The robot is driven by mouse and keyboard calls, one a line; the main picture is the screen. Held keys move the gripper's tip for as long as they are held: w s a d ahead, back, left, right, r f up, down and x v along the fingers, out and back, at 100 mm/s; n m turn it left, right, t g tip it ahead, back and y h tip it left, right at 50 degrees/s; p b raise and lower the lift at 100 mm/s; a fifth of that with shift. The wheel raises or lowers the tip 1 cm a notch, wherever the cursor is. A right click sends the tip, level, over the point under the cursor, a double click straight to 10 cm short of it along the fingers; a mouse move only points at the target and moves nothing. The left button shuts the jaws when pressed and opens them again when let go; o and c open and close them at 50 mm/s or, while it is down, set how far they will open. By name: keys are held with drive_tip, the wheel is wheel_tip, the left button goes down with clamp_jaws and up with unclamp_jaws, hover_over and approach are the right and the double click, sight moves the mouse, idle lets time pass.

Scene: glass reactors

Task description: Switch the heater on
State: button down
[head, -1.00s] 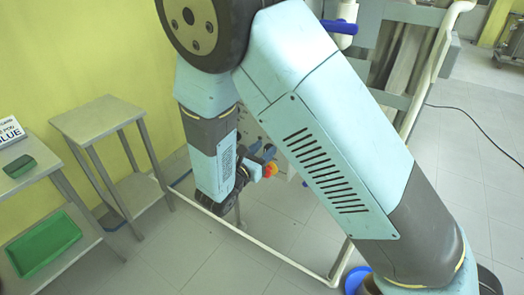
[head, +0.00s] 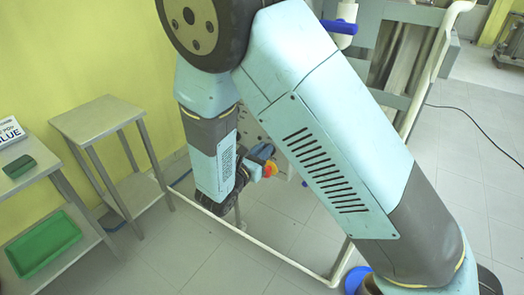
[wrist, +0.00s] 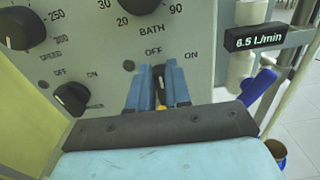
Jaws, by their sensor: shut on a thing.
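In the wrist view, my gripper (wrist: 162,88) has its two blue fingers closed around a small dark switch knob (wrist: 159,77) on the grey control panel (wrist: 100,50). The knob sits under the "OFF" and "ON" marks, below the "BATH" dial (wrist: 141,4). The fingers hide most of it, so its pointer direction and name label cannot be read. In the head view, my gripper (head: 262,152) is at the panel (head: 250,128), mostly behind my arm.
Another OFF/ON knob (wrist: 72,98) and the speed dial (wrist: 18,28) lie left on the panel. A red and yellow button (head: 270,169) is beside my gripper. A "6.5 L/min" display (wrist: 259,40) stands right. Steel tables (head: 100,115) stand left.

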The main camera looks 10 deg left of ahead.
drive_tip(key=m, duration=0.3)
drive_tip(key=d+m, duration=0.1)
drive_tip(key=m, duration=0.3)
drive_tip(key=s+d+f+m, duration=0.1)
drive_tip(key=m, duration=0.3)
drive_tip(key=shift+f, duration=0.1)
drive_tip(key=shift+f+m, duration=0.1)
drive_tip(key=shift+m, duration=0.3)
idle(0.4)
drive_tip(key=c, duration=1.1)
unclamp_jaws()
drive_tip(key=shift+o, duration=0.2)
drive_tip(key=shift+a, duration=0.1)
drive_tip(key=v, duration=1.3)
drive_tip(key=shift+s, duration=0.3)
